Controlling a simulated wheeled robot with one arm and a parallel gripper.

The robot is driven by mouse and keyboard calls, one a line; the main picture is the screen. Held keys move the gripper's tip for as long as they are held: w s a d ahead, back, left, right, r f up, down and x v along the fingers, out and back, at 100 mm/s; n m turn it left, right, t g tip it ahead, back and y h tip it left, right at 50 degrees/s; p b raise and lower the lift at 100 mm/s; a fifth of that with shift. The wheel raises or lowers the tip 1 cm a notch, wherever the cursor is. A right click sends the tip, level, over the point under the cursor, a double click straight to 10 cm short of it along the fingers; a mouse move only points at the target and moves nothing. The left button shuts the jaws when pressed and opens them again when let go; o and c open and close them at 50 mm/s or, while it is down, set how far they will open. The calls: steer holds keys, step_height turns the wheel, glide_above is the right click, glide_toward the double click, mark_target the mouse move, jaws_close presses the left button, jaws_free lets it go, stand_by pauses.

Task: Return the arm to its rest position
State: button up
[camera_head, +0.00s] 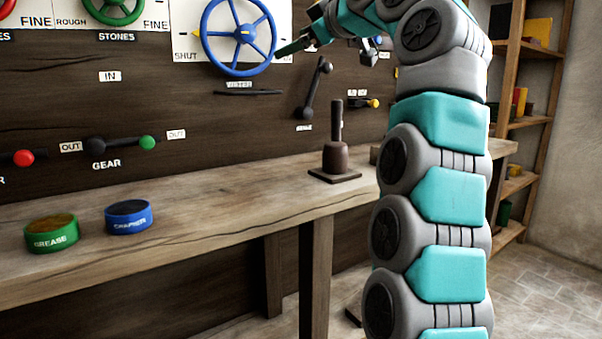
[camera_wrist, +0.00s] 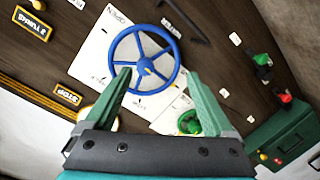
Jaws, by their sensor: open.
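My gripper (camera_wrist: 157,76) is open and empty in the wrist view, its two green fingers spread apart. Beyond the fingers is a blue handwheel (camera_wrist: 146,62) with a white panel behind it. In the head view the blue handwheel (camera_head: 238,37) is on the dark wooden wall, with "SHUT" at its left. My arm (camera_head: 440,190) rises at the right and bends left at the top, towards the wheel. One finger shows just right of the wheel's rim; whether it touches the rim cannot be told. Part of my gripper is hidden by my arm.
A wooden bench (camera_head: 190,215) runs below the wall. A green grease tin (camera_head: 52,234), a blue tin (camera_head: 129,217) and a dark upright handle on a base (camera_head: 336,155) stand on it. A gear lever (camera_head: 122,145) is on the wall. Shelves (camera_head: 530,120) stand at right.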

steer(key=s+d+f+m+g+h, duration=0.1)
steer(key=s+f+m+g+h, duration=0.3)
steer(key=f, duration=0.6)
steer(key=s+d+f+m+g+y, duration=0.15)
steer(key=s+f, duration=0.35)
steer(key=f, duration=0.5)
steer(key=s+d+f+m+g+h, duration=0.25)
steer(key=s+f, duration=0.25)
steer(key=f, duration=0.5)
steer(key=s+d+f+m+g+h, duration=0.1)
steer(key=s+d+f+m+g, duration=0.1)
steer(key=s+f, duration=0.7)
steer(key=s+d+f+m+g+h, duration=0.1)
steer(key=s+d+f+m+g, duration=0.1)
steer(key=s+d+f, duration=0.3)
steer(key=s+d+f+m+g+h, duration=0.2)
steer(key=s+d+f+g, duration=0.1)
steer(key=s+f, duration=1)
steer(key=s, duration=0.6)
steer(key=shift+d+f, duration=0.2)
steer(key=shift+d, duration=0.15)
